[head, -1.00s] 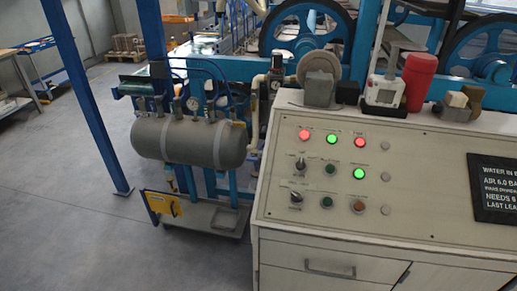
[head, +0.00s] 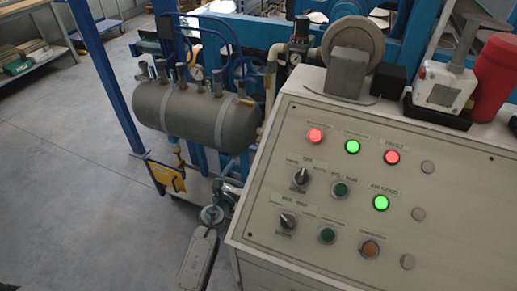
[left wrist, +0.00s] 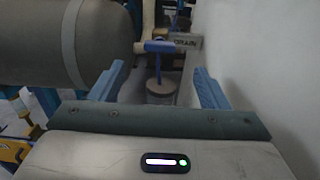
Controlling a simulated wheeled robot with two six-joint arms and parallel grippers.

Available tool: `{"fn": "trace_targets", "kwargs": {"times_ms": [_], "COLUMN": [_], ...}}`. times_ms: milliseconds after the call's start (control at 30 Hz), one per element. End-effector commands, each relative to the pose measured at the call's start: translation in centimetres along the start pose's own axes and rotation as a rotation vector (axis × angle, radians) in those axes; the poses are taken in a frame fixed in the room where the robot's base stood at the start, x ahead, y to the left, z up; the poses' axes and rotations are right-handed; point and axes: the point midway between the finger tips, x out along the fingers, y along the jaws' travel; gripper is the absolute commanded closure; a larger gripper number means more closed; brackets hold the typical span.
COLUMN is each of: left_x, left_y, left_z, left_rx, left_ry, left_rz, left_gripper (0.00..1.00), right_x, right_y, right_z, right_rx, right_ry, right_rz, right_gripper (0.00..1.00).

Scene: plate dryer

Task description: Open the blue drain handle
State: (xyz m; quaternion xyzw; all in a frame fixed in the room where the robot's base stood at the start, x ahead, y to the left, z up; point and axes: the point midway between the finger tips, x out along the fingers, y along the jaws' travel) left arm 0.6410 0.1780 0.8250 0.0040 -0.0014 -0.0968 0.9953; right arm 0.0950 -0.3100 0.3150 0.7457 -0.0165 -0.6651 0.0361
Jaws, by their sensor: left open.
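My left gripper (left wrist: 159,69) is open, with one blue finger on each side of the view. The handle appears between and beyond the fingertips, with no visible contact. In the head view my left arm reaches up from the bottom to the gap between the grey tank (head: 190,112) and the control console (head: 340,180). I cannot make out the handle there. My right gripper is not in view.
The tank also fills the upper left of the left wrist view (left wrist: 50,45). A pale wall-like surface (left wrist: 265,70) stands close on the right. A round container (left wrist: 160,90) is below the handle. A yellow bracket (head: 166,177) is left of my arm.

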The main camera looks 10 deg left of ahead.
Motion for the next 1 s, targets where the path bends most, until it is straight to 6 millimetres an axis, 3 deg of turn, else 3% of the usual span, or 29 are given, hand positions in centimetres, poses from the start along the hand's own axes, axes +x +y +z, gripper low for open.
{"fn": "trace_targets", "kwargs": {"times_ms": [233, 500, 633, 967, 1000], "left_x": [4.6, 8.7, 9.6, 9.9, 9.9], "left_y": [0.0, 0.0, 0.0, 0.0, 0.0], "left_z": [0.0, -0.2, -0.2, -0.1, -0.1], "left_rx": [-0.008, -0.008, -0.008, -0.008, -0.008], "left_ry": [-0.001, 0.001, 0.001, 0.002, 0.002], "left_rz": [0.001, 0.001, 0.001, 0.001, 0.001], "left_gripper": [0.31, 0.31, 0.31, 0.31, 0.39], "right_x": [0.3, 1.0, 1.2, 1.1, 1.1], "right_y": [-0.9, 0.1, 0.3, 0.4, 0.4], "right_z": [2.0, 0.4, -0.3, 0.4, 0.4], "right_rx": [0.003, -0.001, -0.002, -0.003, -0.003], "right_ry": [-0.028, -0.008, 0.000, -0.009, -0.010], "right_rz": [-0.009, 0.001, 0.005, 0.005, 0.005], "right_gripper": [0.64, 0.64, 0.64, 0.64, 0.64]}}
